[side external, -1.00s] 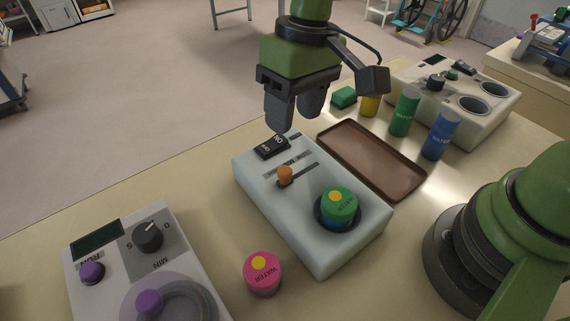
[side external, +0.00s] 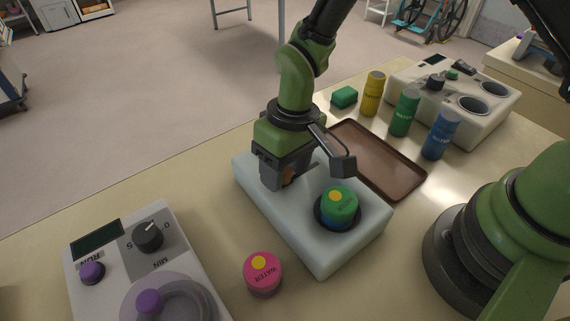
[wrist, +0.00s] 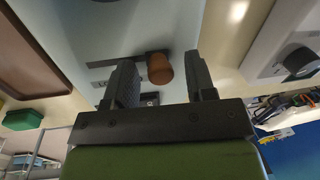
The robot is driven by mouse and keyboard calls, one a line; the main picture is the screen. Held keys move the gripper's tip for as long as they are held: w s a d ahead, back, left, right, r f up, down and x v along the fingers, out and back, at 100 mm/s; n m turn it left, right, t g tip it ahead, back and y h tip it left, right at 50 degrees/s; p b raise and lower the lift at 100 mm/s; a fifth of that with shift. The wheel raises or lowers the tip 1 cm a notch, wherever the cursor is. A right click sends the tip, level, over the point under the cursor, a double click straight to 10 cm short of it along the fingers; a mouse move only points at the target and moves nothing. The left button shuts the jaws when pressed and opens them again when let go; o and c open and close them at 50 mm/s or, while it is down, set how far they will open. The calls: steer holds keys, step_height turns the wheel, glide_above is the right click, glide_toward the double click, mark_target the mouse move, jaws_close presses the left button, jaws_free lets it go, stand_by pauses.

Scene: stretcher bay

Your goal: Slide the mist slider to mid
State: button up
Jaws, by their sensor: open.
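The mist unit (side external: 300,244) is a pale box on the table with a green-topped water bottle (side external: 340,205) seated in its round socket. Its orange slider knob (wrist: 159,68) shows between my fingers in the wrist view, sitting on a dark slot (wrist: 130,60). In the side view the knob is mostly hidden by my gripper (side external: 281,182), which is low over the unit. My gripper (wrist: 162,84) is open, with one finger on each side of the knob.
A pink bottle (side external: 262,274) stands in front of the unit. A brown tray (side external: 399,187) lies behind it, with yellow (side external: 372,94), green (side external: 405,113) and blue (side external: 441,135) bottles beyond. A device with a purple knob (side external: 92,272) is at the left.

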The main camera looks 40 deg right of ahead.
jaws_close()
steer(key=shift+d, duration=1.5)
jaws_free()
step_height(320, 180, up, 10)
steer(key=d, duration=0.1)
steer(key=shift+d, duration=0.25)
steer(key=shift+w, duration=0.1)
